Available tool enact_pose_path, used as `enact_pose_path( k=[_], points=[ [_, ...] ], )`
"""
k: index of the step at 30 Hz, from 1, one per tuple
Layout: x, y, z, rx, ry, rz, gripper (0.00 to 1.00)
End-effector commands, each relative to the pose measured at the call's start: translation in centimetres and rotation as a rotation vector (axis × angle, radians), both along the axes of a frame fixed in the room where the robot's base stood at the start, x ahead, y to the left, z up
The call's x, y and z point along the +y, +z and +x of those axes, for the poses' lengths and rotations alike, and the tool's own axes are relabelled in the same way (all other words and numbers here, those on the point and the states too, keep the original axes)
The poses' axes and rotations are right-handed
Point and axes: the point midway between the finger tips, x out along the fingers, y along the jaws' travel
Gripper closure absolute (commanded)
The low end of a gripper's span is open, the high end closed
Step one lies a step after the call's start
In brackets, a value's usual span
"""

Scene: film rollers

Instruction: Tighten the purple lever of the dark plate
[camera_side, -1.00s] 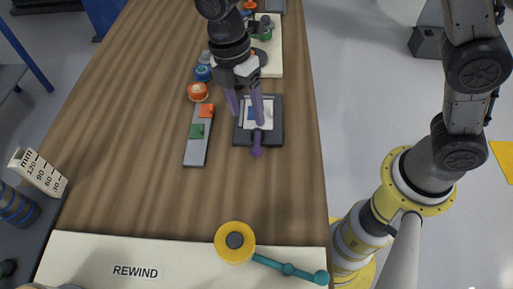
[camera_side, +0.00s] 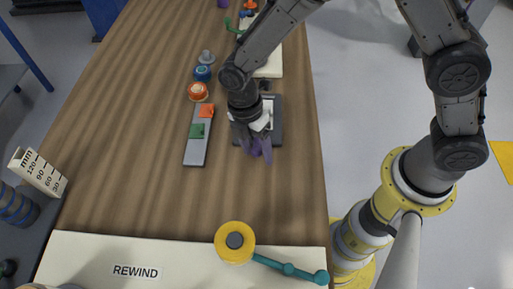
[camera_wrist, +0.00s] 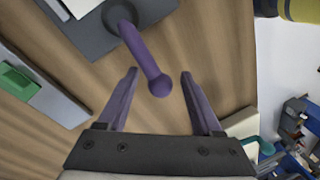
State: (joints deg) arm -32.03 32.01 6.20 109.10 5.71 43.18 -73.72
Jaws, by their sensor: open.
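The dark plate (camera_side: 277,130) lies on the wooden table, mostly covered by my gripper in the side view. In the wrist view its corner (camera_wrist: 95,38) shows at the top. The purple lever (camera_wrist: 146,58) runs from a round pivot on the plate out past its edge, ending in a ball knob. My gripper (camera_wrist: 158,75) is open, with its two purple fingers on either side of the knob end and a gap on both sides. In the side view my gripper (camera_side: 257,156) is over the plate's near edge, and the lever is hard to make out between the fingers.
A grey strip (camera_side: 196,152) with a green and an orange block lies left of the plate. Orange (camera_side: 198,92) and blue (camera_side: 203,73) knobs stand behind it. A yellow roller with a teal crank (camera_side: 288,269) is at the front on the REWIND panel. The table between is clear.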

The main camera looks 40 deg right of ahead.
Motion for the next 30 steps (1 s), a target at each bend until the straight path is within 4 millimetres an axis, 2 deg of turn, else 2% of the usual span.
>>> enact_pose_path(
  k=[5, 16, 30],
  points=[
    [0.0, 0.0, -0.01, 0.0, 0.0, 0.0, 0.33],
    [-0.03, 0.04, -0.04, 0.002, 0.0, -0.001, 1.0],
    [-0.1, 0.04, -0.16, 0.005, -0.002, -0.003, 1.0]
  ],
)
